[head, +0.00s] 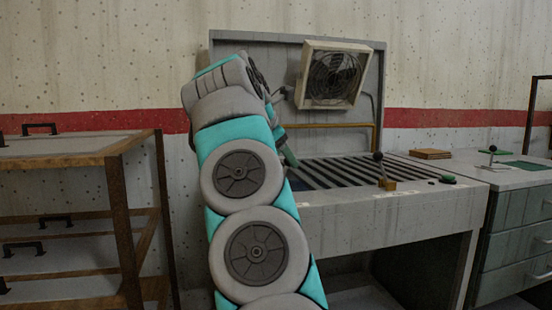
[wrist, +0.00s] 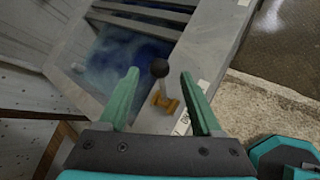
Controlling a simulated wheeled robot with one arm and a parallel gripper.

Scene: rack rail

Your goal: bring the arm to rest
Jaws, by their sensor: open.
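My arm (head: 250,200) rises through the middle of the head view and bends over at the top. My gripper (wrist: 160,73) is open and empty in the wrist view, its two green fingers apart. In the head view it is mostly hidden behind my arm, with only a bit of teal showing over the bench. A lever with a black ball knob (wrist: 160,68) and a brass base shows between the fingers, seemingly beyond their tips. A lever like it (head: 380,170) stands at the front of the slatted bench in the head view.
The grey bench (head: 350,212) has dark slats, a back panel and a boxed fan (head: 335,75). A rusty-framed rack (head: 125,220) stands at left. A drawer cabinet (head: 515,235) with a small lever on top stands at right.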

